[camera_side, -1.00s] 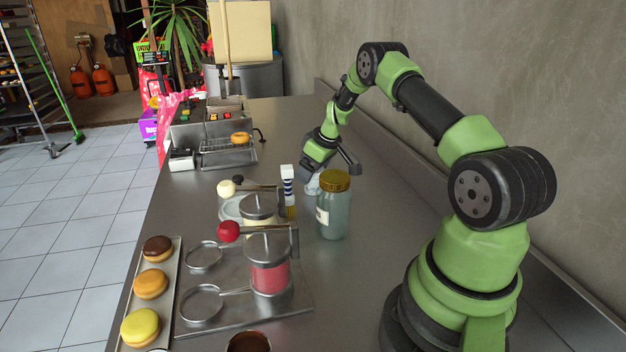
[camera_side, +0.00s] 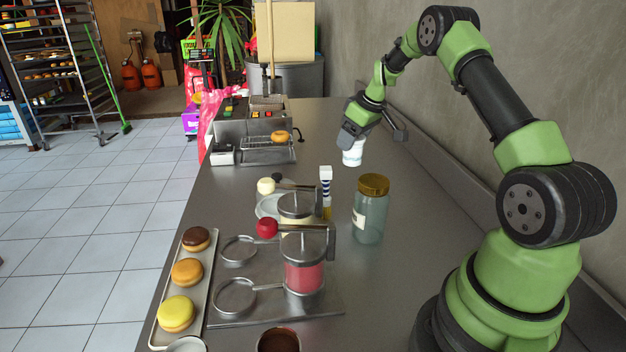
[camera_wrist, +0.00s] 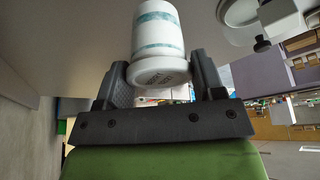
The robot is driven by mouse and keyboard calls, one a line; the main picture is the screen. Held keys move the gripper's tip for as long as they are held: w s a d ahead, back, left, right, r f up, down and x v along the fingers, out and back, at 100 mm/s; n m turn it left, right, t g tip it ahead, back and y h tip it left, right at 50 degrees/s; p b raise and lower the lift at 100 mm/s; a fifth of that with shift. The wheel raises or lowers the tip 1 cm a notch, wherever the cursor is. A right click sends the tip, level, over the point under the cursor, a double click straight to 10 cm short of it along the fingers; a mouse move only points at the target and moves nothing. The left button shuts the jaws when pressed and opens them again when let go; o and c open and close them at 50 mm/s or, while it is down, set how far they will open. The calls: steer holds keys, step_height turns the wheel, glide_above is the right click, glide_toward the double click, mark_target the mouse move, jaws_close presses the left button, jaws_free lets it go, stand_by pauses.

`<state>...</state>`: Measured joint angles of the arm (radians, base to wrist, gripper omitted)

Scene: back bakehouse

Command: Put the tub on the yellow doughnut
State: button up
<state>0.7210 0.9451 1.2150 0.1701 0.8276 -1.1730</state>
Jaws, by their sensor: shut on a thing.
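The tub (camera_side: 352,154) is white and hangs below my gripper (camera_side: 355,142), above the far part of the steel counter. In the wrist view the tub (camera_wrist: 158,32) shows teal bands and a wider, lettered end towards the camera. The jaws of my gripper (camera_wrist: 160,82) are shut on it, one on each side. The yellow doughnut (camera_side: 175,312) lies at the near end of a long narrow tray (camera_side: 203,322) at the counter's left edge, well away from the tub. Its top is bare.
An orange doughnut (camera_side: 187,271) and a chocolate one (camera_side: 196,238) share the tray. A glass jar with a gold lid (camera_side: 372,187), a striped bottle (camera_side: 326,184) and pump dispensers (camera_side: 304,274) stand between the tub and the tray. A fryer (camera_side: 243,128) stands farther back.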

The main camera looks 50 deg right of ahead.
steer(key=shift+r, duration=0.4)
steer(key=w+a+r+n+y, duration=0.1)
steer(key=w+a+n, duration=0.15)
steer(key=a, duration=0.45)
steer(key=w+a+n+y, duration=0.1)
steer(key=w+a+n, duration=0.1)
steer(key=w+a, duration=0.35)
steer(key=n+g+y, duration=0.2)
steer(key=n+g, duration=0.2)
steer(key=n, duration=0.8)
glide_above(174, 307)
steer(key=shift+m, duration=0.25)
steer(key=shift+f, duration=3.45)
